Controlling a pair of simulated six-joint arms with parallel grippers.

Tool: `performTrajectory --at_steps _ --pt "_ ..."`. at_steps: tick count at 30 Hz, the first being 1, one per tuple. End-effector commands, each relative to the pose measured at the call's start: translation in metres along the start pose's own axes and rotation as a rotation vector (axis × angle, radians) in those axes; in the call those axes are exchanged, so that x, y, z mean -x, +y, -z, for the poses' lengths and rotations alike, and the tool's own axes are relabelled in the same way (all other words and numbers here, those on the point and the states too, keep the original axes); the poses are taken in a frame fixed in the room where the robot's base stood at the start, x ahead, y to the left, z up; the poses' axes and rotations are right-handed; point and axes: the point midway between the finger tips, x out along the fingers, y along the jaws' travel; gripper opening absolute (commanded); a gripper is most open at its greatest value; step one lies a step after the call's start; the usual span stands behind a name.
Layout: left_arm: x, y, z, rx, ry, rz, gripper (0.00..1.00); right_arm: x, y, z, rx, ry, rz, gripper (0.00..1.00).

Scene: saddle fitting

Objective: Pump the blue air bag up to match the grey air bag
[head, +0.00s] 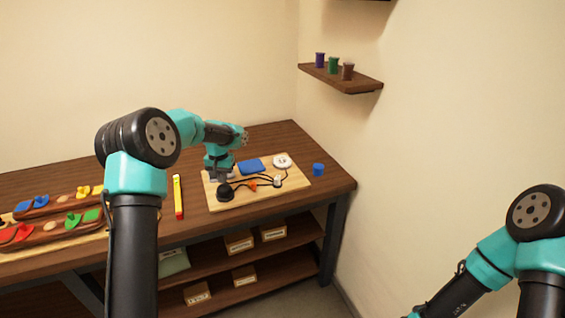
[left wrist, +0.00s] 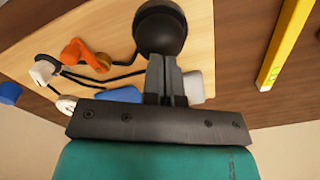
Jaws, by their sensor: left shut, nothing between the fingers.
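The blue air bag (head: 251,167) lies flat-looking on the light wooden board (head: 295,184); part of it shows in the left wrist view (left wrist: 122,95). The grey air bag (left wrist: 193,86) is largely hidden behind my left gripper. A black pump bulb (head: 225,193) sits at the board's front left; it is large in the left wrist view (left wrist: 160,28). My left gripper (left wrist: 165,60) is shut and empty, its fingertips at the bulb's edge in that view; I cannot tell whether they touch it. An orange valve (left wrist: 85,53) and black hoses are beside the bulb. My right gripper is out of view.
A white round gauge (head: 282,161) and a white fitting (head: 277,181) are on the board. A blue cup (head: 318,169) stands right of it. A yellow level (head: 178,196) lies left of it. Trays of coloured pieces (head: 52,216) are at the far left.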

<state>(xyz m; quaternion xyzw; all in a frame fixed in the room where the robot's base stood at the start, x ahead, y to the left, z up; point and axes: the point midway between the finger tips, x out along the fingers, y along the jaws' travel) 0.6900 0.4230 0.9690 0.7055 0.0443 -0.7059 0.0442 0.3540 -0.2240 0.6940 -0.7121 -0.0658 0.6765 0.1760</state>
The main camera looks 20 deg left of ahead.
Motion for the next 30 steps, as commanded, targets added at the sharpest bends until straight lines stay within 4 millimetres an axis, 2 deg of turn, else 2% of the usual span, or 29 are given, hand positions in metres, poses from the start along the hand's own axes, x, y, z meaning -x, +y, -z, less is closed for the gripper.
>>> performTrajectory --at_steps 30 --pt "-0.032 0.000 0.000 0.000 -0.001 0.000 0.00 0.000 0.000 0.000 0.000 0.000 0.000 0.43"
